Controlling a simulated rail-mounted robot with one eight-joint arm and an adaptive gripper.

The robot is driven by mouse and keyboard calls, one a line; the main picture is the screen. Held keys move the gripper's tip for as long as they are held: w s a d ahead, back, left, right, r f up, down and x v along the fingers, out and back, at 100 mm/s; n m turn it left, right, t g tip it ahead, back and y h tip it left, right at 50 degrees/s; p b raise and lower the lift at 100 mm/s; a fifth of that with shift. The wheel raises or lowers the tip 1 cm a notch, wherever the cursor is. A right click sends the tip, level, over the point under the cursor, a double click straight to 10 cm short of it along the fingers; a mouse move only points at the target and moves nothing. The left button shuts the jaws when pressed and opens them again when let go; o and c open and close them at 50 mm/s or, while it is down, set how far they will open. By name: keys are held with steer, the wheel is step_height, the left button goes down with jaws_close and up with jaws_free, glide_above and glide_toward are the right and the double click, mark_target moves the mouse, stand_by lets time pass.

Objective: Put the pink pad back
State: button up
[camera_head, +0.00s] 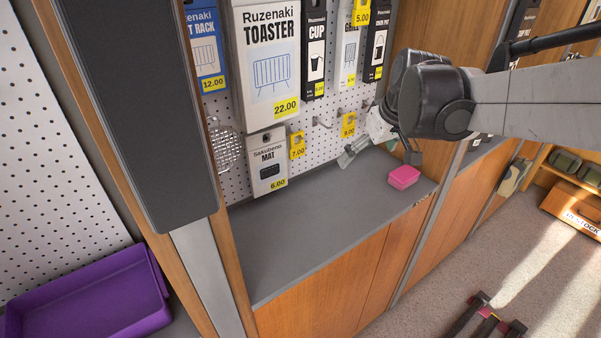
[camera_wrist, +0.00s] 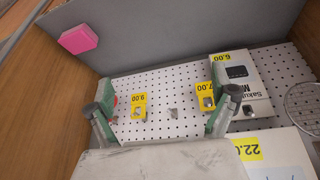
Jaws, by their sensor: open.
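The pink pad (camera_head: 403,178) lies on the grey counter (camera_head: 310,230) near its right front corner. In the wrist view the pad (camera_wrist: 79,39) shows at the upper left, outside the span of my fingers. My gripper (camera_head: 348,158) is above the back of the counter, near the pegboard, left of the pad and apart from it. In the wrist view my gripper (camera_wrist: 163,85) has its two fingers spread wide with nothing between them but pegboard behind.
Boxed goods such as the toaster box (camera_head: 268,65) and the mat box (camera_head: 268,165) hang on the pegboard (camera_head: 235,185). Empty-looking hooks carry yellow price tags (camera_head: 297,145). A purple bin (camera_head: 95,295) stands at the lower left. The left and middle counter is clear.

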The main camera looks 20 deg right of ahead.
steer(key=s+a+f+m+t, duration=0.1)
steer(key=s+a+t, duration=0.1)
steer(key=s+a, duration=1.1)
steer(key=shift+s+a+f, duration=0.4)
steer(key=shift+a, duration=0.35)
step_height(320, 180, down, 5)
steer(key=b, duration=0.4)
steer(key=shift+r+b, duration=0.2)
steer(key=shift+b, duration=0.1)
